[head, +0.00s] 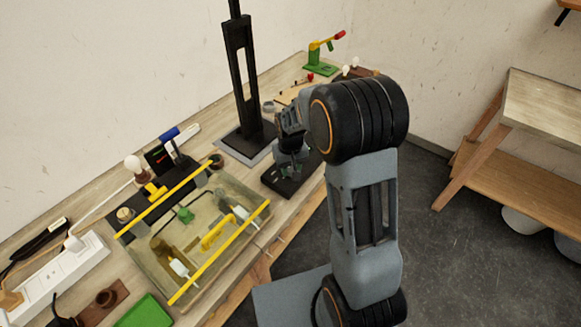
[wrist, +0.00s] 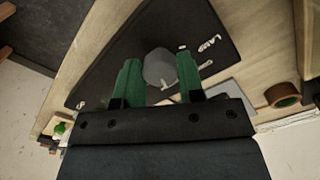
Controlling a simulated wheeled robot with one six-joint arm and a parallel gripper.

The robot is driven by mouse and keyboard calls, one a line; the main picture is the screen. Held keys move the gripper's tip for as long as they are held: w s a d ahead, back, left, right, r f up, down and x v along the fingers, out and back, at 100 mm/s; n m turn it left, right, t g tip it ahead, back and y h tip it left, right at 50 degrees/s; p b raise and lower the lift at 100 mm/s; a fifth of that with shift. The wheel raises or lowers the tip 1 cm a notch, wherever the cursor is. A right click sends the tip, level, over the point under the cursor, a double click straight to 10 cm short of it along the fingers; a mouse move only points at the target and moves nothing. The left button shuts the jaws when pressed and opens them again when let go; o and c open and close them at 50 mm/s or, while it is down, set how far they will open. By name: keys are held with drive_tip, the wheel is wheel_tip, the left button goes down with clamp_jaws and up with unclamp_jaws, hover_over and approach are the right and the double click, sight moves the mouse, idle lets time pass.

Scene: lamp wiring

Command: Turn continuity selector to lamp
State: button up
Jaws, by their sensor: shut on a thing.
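The continuity selector is a grey round knob (wrist: 159,66) on a dark panel (wrist: 125,52) with white lettering in the wrist view. My gripper (wrist: 160,77) has its two green fingers on either side of the knob and is shut on it. One white label (wrist: 209,45) at the upper right seems to read LAMP; the other marks are too small or partly hidden. A short white mark shows beside the knob, and I cannot tell which label it points to. In the head view my gripper (head: 290,158) is over the dark selector box (head: 283,185), and the knob is hidden there.
A dark upright stand (head: 240,80) rises just left of my gripper. A clear tray (head: 150,262) with yellow edge bars and several parts lies to the lower left. A green and yellow fixture (head: 320,65) stands at the bench's far end. A brown roll (wrist: 283,95) lies beside the panel.

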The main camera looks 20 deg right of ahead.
sight(291, 168)
drive_tip(key=shift+n, duration=0.3)
drive_tip(key=n+b, duration=0.1)
drive_tip(key=n, duration=0.3)
drive_tip(key=n+b, duration=0.1)
drive_tip(key=n, duration=0.3)
drive_tip(key=shift+w+n, duration=0.1)
drive_tip(key=shift+n, duration=0.2)
drive_tip(key=n+b, duration=0.1)
drive_tip(key=n, duration=0.3)
drive_tip(key=shift+d, duration=0.1)
drive_tip(key=shift+n+b, duration=0.3)
drive_tip(key=shift+n, duration=1.9)
drive_tip(key=o, duration=0.9)
wheel_tip(291, 168, up, 14)
drive_tip(key=shift+f, duration=0.1)
